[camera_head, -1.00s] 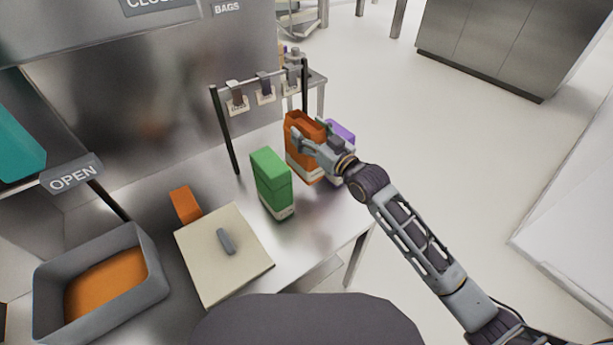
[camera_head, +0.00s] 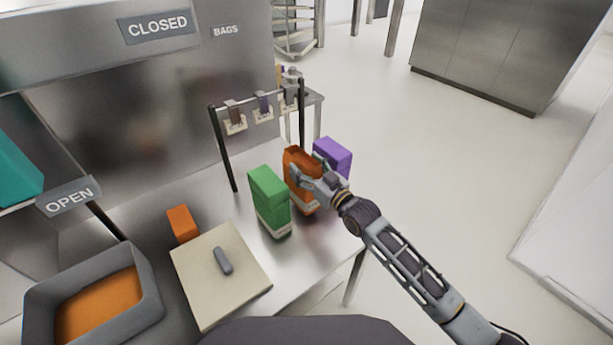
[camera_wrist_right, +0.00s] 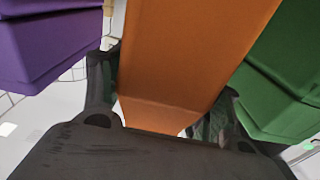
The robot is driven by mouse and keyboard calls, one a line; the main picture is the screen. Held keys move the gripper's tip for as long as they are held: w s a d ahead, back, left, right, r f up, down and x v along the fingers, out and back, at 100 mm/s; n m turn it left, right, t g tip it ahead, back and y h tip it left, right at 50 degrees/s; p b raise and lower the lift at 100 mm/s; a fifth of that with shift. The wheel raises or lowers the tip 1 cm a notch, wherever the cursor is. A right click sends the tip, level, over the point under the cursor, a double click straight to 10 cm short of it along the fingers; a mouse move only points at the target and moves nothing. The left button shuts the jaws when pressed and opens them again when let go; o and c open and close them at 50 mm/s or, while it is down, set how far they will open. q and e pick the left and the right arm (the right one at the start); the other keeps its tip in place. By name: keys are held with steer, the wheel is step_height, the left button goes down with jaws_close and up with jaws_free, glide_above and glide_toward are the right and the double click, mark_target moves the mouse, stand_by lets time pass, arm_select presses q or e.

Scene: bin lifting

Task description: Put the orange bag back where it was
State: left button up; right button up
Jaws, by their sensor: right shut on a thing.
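The orange bag (camera_head: 297,160) stands upright on the metal table between a green bag (camera_head: 269,200) and a purple bag (camera_head: 333,155). My right gripper (camera_head: 312,181) is shut on the orange bag, its fingers on either side. In the right wrist view the orange bag (camera_wrist_right: 190,60) fills the middle between the fingers, with the purple bag (camera_wrist_right: 40,45) at left and the green bag (camera_wrist_right: 285,90) at right. Whether the orange bag's base touches the table is hard to tell. My left gripper is not in view.
A black rack (camera_head: 262,103) with hanging tags stands behind the bags. A grey bin (camera_head: 150,290) with orange contents, a beige lid (camera_head: 205,285) and a small orange block (camera_head: 182,223) are to the left. The table's right edge is close to the bags.

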steer(key=shift+f, duration=1.65)
steer(key=o, duration=1.3)
steer(key=shift+f, duration=0.1)
steer(key=shift+c, duration=0.2)
steer(key=v, duration=1.2)
steer(key=shift+b, duration=0.3)
